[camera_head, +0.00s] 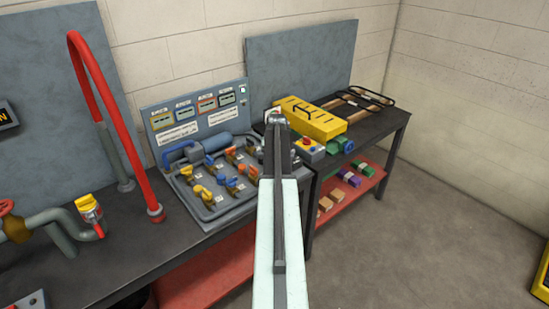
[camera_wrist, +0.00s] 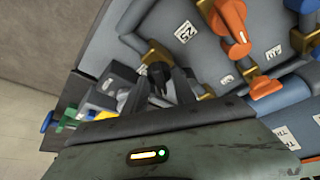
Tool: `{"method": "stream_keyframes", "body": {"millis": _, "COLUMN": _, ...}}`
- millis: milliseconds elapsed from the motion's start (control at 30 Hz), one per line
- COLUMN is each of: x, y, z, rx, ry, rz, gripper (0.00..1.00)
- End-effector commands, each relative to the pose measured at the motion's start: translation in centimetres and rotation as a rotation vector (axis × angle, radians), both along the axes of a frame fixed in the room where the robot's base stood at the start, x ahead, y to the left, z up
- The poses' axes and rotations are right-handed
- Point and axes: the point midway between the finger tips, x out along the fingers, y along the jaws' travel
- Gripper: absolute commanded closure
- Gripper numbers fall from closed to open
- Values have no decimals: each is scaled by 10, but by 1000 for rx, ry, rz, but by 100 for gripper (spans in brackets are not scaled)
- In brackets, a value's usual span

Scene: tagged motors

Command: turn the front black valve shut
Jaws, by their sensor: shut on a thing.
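The black valve handle (camera_wrist: 158,72) shows in the wrist view, on a brass valve body at the panel's edge. My gripper (camera_wrist: 160,92) is shut on this handle, with dark fingers on both sides of it. The fingers cover part of the handle, so its exact angle is hard to tell. In the head view my arm reaches over the right end of the valve panel (camera_head: 222,207) and hides the black valve.
An orange-handled valve (camera_wrist: 233,25) is near my gripper in the wrist view. Several blue, orange and yellow valves sit on the panel. A yellow toolbox (camera_head: 312,120) stands on the right bench. A red pipe (camera_head: 108,100) arches up at left.

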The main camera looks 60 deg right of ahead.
Motion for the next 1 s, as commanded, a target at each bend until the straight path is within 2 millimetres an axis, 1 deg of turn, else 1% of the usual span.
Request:
{"method": "stream_keyframes", "body": {"millis": 700, "x": 5, "y": 1, "z": 0, "rx": 2, "ry": 4, "rz": -665, "gripper": 100}}
{"method": "stream_keyframes", "body": {"millis": 1000, "x": 6, "y": 1, "z": -1, "rx": 3, "ry": 3, "rz": -870, "gripper": 100}}
